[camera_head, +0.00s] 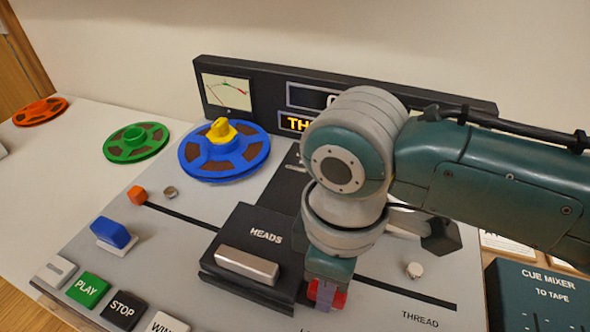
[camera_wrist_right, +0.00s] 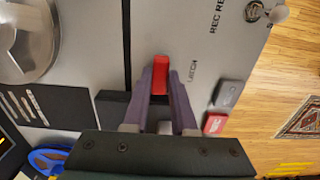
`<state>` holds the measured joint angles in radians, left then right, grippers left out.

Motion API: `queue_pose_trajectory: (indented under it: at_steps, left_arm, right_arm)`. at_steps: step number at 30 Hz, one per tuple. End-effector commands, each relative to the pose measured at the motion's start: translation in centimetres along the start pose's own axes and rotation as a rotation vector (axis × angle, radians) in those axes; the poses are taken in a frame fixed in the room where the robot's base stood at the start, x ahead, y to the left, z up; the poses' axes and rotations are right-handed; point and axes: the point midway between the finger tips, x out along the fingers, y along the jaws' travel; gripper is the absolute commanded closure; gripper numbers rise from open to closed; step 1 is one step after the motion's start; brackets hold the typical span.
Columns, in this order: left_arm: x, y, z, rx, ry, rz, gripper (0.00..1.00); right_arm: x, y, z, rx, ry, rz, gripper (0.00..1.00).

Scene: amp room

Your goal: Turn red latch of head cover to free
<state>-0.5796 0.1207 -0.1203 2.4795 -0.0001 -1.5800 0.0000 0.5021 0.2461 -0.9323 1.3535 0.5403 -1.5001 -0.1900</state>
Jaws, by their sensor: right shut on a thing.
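The red latch (camera_wrist_right: 160,72) sits on the grey deck panel beside the word LATCH in the right wrist view. My right gripper (camera_wrist_right: 160,85) has its two purple fingers closed around the latch, one on each side. In the head view the red latch (camera_head: 339,299) shows partly beside my right gripper (camera_head: 324,300), at the right edge of the head cover. The black head cover (camera_head: 255,237), marked HEADS, lies flat on the deck with a silver bar on its front. My arm hides part of the latch and the cover's right side. My left gripper is not in view.
A blue reel (camera_head: 195,158) with a yellow knob, a green reel (camera_head: 136,142) and an orange reel (camera_head: 40,111) lie to the left. Buttons such as PLAY (camera_head: 88,290) line the front edge. A cue mixer (camera_head: 540,295) stands at the right.

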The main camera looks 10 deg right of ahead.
Motion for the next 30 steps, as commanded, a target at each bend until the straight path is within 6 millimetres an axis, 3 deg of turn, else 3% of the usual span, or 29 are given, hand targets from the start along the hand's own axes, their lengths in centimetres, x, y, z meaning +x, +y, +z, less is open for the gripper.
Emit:
queue_pose_trajectory:
  at_steps: [11, 30]
  left_arm:
    - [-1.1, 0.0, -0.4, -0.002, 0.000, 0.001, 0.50]
    - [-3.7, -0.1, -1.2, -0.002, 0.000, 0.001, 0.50]
  right_arm:
    - [-0.3, -0.2, 0.0, -0.136, 0.000, -0.001, 1.00]
    - [-0.2, -0.8, 0.3, -0.724, -0.001, -0.002, 1.00]
